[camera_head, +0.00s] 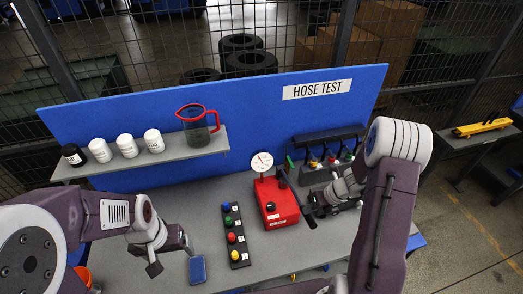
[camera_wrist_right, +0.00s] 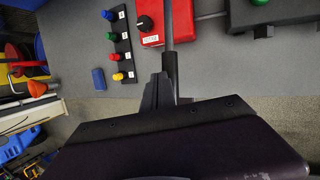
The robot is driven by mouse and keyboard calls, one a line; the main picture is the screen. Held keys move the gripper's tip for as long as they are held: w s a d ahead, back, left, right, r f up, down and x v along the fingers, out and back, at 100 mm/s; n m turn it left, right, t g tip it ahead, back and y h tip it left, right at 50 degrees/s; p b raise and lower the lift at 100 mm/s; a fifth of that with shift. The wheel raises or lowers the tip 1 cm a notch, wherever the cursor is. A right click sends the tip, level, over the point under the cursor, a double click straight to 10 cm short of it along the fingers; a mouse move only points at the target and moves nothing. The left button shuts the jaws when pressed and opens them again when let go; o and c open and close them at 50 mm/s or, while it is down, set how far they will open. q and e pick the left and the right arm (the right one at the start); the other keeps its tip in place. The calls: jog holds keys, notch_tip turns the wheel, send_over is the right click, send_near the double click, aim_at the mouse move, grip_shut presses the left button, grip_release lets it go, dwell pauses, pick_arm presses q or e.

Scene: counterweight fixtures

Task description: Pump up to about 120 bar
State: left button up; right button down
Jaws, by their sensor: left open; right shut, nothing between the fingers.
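The red pump (camera_head: 278,203) stands on the grey bench, with a black knob on its front. Its round white gauge (camera_head: 262,161) is at its back; the needle is too small to read. A grey lever rod with a black grip (camera_wrist_right: 170,66) runs beside the pump in the right wrist view. My right gripper (camera_head: 316,206) is shut and empty, just right of the pump. In its wrist view the fingers (camera_wrist_right: 162,92) are by the end of the grip; I cannot tell whether they touch it. My left gripper (camera_head: 170,254) is open and empty at the front left.
A strip of coloured buttons (camera_head: 234,235) lies left of the pump. A blue block (camera_head: 197,270) lies near the front edge. A hose manifold (camera_head: 325,160) with coloured knobs stands behind right. A shelf (camera_head: 205,146) holds jars and a red-handled jug (camera_head: 197,125).

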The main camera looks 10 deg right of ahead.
aim_at(310, 215)
pick_arm(q)
jog(key=shift+s+r+b, duration=0.1)
jog(key=shift+r+b, duration=0.25)
jog(key=shift+r, duration=0.1)
pick_arm(e)
jog(key=shift+r, duration=0.45)
jog(key=shift+s+f+b, duration=0.15)
jog(key=shift+f+b, duration=0.8)
jog(key=shift+f, duration=0.1)
jog(key=shift+f+b, duration=0.7)
jog(key=shift+f, duration=0.15)
pick_arm(q)
notch_tip(310, 215, down, 4)
jog(key=b, duration=0.1)
pick_arm(e)
jog(key=shift+f, duration=0.55)
jog(key=r+p, duration=0.5)
jog(key=shift+w+r, duration=0.15)
jog(key=shift+w, duration=0.15)
jog(key=shift+s+f, duration=0.1)
jog(key=shift+f, duration=0.15)
pick_arm(q)
notch_tip(310, 215, up, 4)
jog(key=shift+r, duration=0.25)
pick_arm(e)
jog(key=shift+s, duration=0.1)
